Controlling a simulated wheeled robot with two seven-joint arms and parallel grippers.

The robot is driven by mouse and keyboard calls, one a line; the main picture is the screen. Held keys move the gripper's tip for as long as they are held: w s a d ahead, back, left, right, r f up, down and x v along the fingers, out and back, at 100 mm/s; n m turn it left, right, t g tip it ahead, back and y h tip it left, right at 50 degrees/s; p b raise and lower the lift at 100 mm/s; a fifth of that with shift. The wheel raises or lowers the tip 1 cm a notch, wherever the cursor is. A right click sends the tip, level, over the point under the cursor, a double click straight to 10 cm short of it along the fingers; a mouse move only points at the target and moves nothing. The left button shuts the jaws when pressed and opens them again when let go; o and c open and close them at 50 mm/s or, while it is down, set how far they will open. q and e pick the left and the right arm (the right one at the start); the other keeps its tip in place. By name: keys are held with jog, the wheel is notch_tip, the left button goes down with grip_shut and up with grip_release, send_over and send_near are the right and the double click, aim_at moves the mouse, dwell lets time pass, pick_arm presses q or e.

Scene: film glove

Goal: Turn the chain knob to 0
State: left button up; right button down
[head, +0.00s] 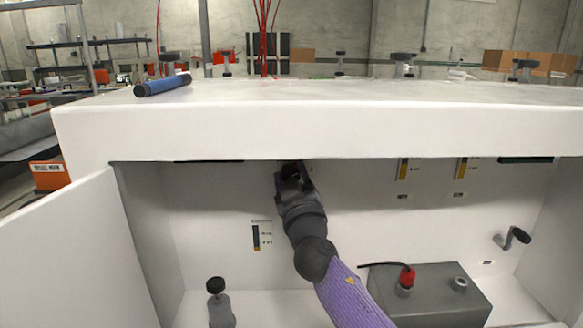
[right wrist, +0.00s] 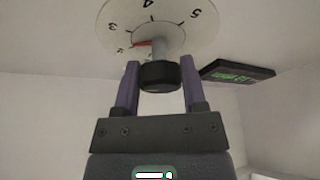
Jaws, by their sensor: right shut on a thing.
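The chain knob (right wrist: 158,75) is a black cylinder on a pale shaft, in front of a round white dial (right wrist: 188,22) in the right wrist view. The dial carries printed numbers, with 2, 3, 4 and 5 readable. A red pointer mark (right wrist: 142,43) lies near the 3. My right gripper (right wrist: 160,80) has its two purple fingers on either side of the knob and is shut on it. In the head view my right gripper (head: 293,178) is up under the overhanging white top, which hides the knob and dial. My left gripper is not in view.
A white top (head: 300,130) overhangs the open cabinet, with a blue cylinder (head: 162,85) on it. Inside are a grey box (head: 430,295) with a red connector (head: 407,277), a crank handle (head: 514,238) and a black-topped grey post (head: 218,305). A dark green-lit display (right wrist: 237,72) is beside the dial.

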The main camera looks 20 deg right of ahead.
jog(key=n+g+y+p, duration=0.1)
jog(key=n+p, duration=0.2)
jog(key=n+g+y+p, duration=0.1)
jog(key=n+p, duration=0.3)
jog(key=n+g+y+p, duration=0.1)
jog(key=n+y+p, duration=0.1)
jog(key=n+p, duration=0.1)
jog(key=shift+r+n, duration=0.4)
jog(key=shift+n, duration=0.1)
jog(key=n+p, duration=0.2)
jog(key=p, duration=0.1)
jog(key=shift+f+n+g, duration=0.2)
jog(key=shift+n+g, duration=0.2)
jog(key=shift+p, duration=0.5)
jog(key=shift+f+n, duration=0.1)
jog(key=shift+n, duration=0.2)
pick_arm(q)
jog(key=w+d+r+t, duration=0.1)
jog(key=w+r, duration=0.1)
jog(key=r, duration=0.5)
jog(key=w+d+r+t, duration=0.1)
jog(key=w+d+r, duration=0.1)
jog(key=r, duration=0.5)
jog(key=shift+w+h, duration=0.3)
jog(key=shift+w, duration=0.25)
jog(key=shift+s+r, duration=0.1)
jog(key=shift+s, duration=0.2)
